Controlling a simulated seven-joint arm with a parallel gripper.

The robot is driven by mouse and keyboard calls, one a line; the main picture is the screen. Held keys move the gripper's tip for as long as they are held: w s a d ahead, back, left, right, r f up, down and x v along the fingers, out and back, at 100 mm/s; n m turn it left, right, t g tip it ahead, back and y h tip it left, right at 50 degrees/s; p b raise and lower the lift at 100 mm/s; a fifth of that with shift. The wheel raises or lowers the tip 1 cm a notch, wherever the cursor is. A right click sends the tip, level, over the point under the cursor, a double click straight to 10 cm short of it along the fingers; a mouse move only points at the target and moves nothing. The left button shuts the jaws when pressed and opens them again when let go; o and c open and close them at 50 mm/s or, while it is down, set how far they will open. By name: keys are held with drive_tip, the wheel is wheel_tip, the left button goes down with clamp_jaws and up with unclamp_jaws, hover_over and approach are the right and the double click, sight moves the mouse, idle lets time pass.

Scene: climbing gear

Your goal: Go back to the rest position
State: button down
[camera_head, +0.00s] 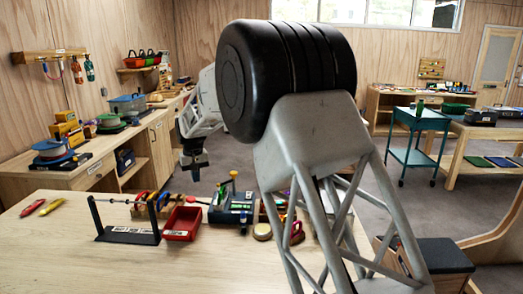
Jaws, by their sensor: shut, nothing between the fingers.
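My gripper (194,174) hangs pointing down from my raised, bent arm. It is small and dark in the picture, shut and empty. It appears above the far edge of the wooden table (75,260), with nothing touching it. My large black joint and grey lattice link fill the middle and right of the view and hide part of the table and room behind them.
On the table stand a black rack (128,237), a red bin (182,223) and a dark tool holder (231,212). A tape roll (262,231) lies near my arm. Two red and yellow tools (54,207) lie at left. The front left tabletop is clear.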

drive_tip(key=s+d+r+m, duration=0.1)
drive_tip(key=s+d+r, duration=0.3)
drive_tip(key=s+d, duration=0.5)
drive_tip(key=s+d+r+m+t, duration=0.1)
drive_tip(key=s+d+r, duration=0.4)
drive_tip(key=d, duration=0.7)
drive_tip(key=s+d+r+m, duration=0.1)
drive_tip(key=s+d+r, duration=0.3)
drive_tip(key=s+d, duration=0.55)
drive_tip(key=s+d+f+m, duration=0.1)
drive_tip(key=s+d, duration=0.4)
drive_tip(key=s, duration=0.5)
drive_tip(key=s+d+f+m+t, duration=0.1)
drive_tip(key=s+d+f, duration=0.3)
drive_tip(key=s, duration=0.6)
drive_tip(key=s+d+f+m, duration=0.1)
drive_tip(key=s+d+f, duration=0.1)
drive_tip(key=s+d, duration=0.5)
drive_tip(key=s, duration=0.2)
drive_tip(key=shift+s+f, duration=0.3)
drive_tip(key=shift+s, duration=0.1)
drive_tip(key=c, duration=1.8)
unclamp_jaws()
drive_tip(key=shift+c, duration=0.2)
